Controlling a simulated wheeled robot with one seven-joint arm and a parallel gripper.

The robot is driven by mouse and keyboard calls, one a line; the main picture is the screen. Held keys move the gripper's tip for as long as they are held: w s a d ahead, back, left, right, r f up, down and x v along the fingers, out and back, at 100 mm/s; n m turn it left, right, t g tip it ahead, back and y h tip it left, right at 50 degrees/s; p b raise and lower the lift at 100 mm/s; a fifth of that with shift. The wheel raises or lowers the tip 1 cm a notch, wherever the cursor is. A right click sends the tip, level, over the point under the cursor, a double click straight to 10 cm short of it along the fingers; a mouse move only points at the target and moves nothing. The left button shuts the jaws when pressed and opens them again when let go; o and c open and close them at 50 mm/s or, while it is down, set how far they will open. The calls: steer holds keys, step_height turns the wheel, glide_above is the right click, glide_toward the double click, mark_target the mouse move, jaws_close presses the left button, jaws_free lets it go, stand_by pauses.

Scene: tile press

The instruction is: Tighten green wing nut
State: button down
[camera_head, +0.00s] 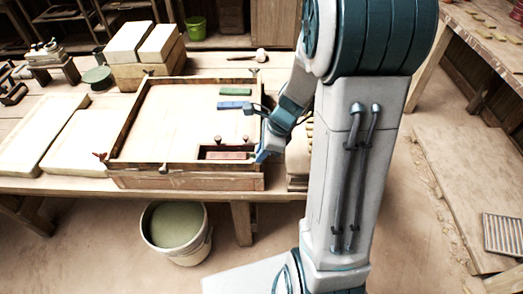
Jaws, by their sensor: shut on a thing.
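The wooden tile press frame (180,169) lies on the workbench. A small red wing nut (102,156) sticks out at its front left corner. My gripper (262,155) is at the front right corner of the frame, pointing down and to the left, with its jaws shut. What lies between the jaws is too small and too covered to see clearly; the green wing nut shows nowhere else, and the place fits it. Inside the frame lie a green bar (235,92) and a blue bar (233,105). A small tray (228,147) with a reddish block is near the gripper.
Pale slabs (38,130) lie left of the frame, and stacked blocks (146,70) stand behind it. A mallet (258,55) lies at the back. A bucket (176,230) stands on the floor in front of the bench. My arm hides the bench's right part.

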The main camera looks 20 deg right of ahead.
steer(key=c, duration=1.4)
jaws_free()
steer(key=shift+o, duration=0.2)
steer(key=p+v, duration=0.1)
steer(key=v, duration=1.2)
steer(key=shift+r, duration=0.4)
steer(key=shift+s, duration=0.1)
steer(key=s+a+r+n+h, duration=0.1)
steer(key=s+a+n+h, duration=0.1)
steer(key=s+n, duration=0.4)
steer(key=s+a+r+n+t+h, duration=0.1)
steer(key=s+a+n, duration=0.3)
steer(key=n, duration=1.1)
steer(key=shift+s+r+n+t+h, duration=0.15)
steer(key=shift+s+n+t+h, duration=0.2)
steer(key=shift+s+h, duration=0.55)
